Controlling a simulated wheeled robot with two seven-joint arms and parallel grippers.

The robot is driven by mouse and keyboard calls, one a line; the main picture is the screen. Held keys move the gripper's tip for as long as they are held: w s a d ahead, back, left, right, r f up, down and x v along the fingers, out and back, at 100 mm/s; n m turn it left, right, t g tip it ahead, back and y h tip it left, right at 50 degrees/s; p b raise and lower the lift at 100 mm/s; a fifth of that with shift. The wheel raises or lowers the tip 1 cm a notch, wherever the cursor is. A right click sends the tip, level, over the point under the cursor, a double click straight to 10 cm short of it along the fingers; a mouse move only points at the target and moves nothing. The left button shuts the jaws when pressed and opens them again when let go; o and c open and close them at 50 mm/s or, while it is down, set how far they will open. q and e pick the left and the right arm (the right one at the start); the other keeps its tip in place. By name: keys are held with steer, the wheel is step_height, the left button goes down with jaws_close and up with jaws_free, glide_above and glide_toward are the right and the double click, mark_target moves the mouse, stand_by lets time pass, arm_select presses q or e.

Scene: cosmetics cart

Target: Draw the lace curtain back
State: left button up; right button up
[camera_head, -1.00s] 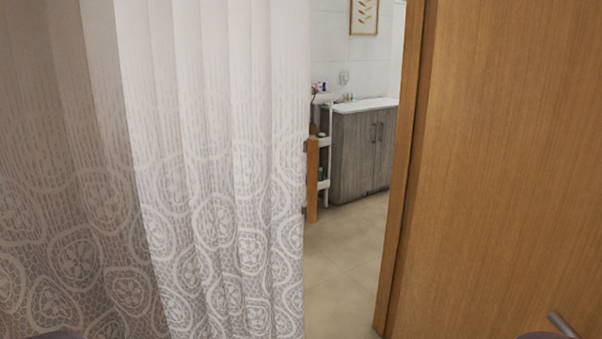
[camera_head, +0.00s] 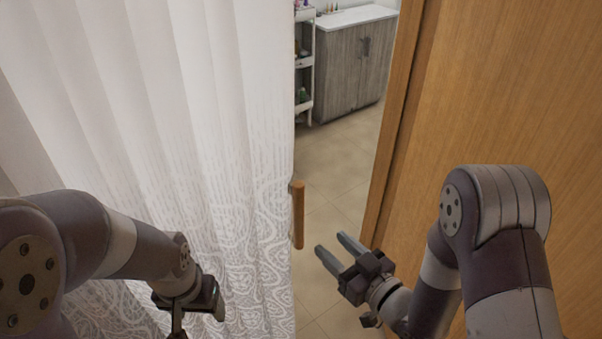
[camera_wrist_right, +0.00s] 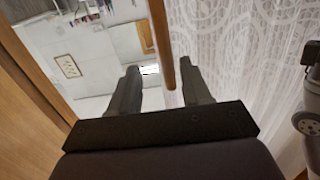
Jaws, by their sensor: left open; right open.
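The white lace curtain (camera_head: 215,120) hangs across the left of the head view, patterned toward its lower part. A wooden handle (camera_head: 298,215) is upright at its right edge. My right gripper (camera_head: 331,243) is open and empty, with its fingers pointing toward the handle and a small gap between them in the head view. In the right wrist view the handle (camera_wrist_right: 162,45) lies between the lines of the open fingers (camera_wrist_right: 157,70); its depth is hard to tell. The curtain (camera_wrist_right: 235,50) is to the right there. My left gripper (camera_head: 198,316) is open in front of the lower curtain.
A wooden door or panel (camera_head: 510,90) fills the right side, its edge close to my right arm. Through the opening stand a grey cabinet (camera_head: 340,75) and a white shelf cart (camera_head: 304,75). The tiled floor (camera_head: 335,165) between is clear.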

mark_target(301, 211)
steer(key=shift+t, duration=0.3)
steer(key=p+x, duration=0.1)
steer(key=x, duration=0.2)
steer(key=r+p+x, duration=0.1)
steer(key=p+x, duration=0.1)
steer(key=x, duration=0.2)
steer(key=r+p+x, duration=0.1)
steer(key=x, duration=0.2)
steer(key=shift+a+p, duration=0.3)
steer(key=shift+a, duration=0.15)
steer(key=shift+w+a+r, duration=0.1)
steer(key=shift+w+a, duration=0.15)
steer(key=shift+a, duration=0.1)
steer(key=shift+w, duration=0.25)
steer(key=shift+c, duration=0.9)
steer(key=shift+a, duration=0.1)
jaws_close()
arm_select(q)
steer(key=r, duration=0.2)
steer(key=s+r, duration=0.1)
steer(key=r, duration=0.2)
arm_select(e)
steer(key=shift+a, duration=0.1)
